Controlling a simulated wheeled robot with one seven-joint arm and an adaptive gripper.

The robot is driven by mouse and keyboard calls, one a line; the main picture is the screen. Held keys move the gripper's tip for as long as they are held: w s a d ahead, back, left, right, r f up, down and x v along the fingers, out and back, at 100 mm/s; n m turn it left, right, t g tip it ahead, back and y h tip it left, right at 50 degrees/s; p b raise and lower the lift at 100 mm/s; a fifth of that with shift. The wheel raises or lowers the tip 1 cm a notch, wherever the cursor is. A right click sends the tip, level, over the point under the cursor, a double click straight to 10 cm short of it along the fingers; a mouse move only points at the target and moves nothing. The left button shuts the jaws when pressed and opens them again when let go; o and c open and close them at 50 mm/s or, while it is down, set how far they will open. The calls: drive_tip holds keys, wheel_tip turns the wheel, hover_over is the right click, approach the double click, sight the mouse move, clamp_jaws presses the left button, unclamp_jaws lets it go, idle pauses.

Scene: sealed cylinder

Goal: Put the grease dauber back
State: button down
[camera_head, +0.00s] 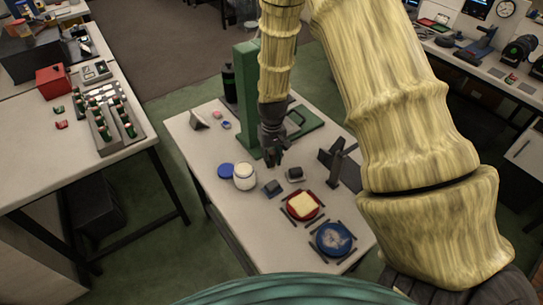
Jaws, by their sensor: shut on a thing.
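My gripper (271,157) points down above the middle of the pale workbench (188,133), behind the open jar. It is shut on a small dark thing, taken to be the grease dauber, which barely shows between the fingers. A white jar (245,180) with pale contents stands open in front of the gripper, slightly left. A round blue lid (226,170) lies to the left of the jar. Two small grey blocks, one to the right of the jar (272,189) and one farther right (295,174), sit on the bench; I cannot tell whether either is a holder.
A green press-like stand (245,85) rises behind my gripper. A dark bracket (341,160) stands to the right. A red tray with a yellow pad (303,205) and a blue round dish (333,239) are at the front right. The front left bench is clear.

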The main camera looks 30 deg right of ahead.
sight(272, 152)
drive_tip(key=shift+f, duration=0.2)
drive_tip(key=shift+f, duration=0.1)
drive_tip(key=c, duration=1.3)
unclamp_jaws()
drive_tip(key=shift+r+b, duration=1.65)
drive_tip(key=shift+r, duration=4.45)
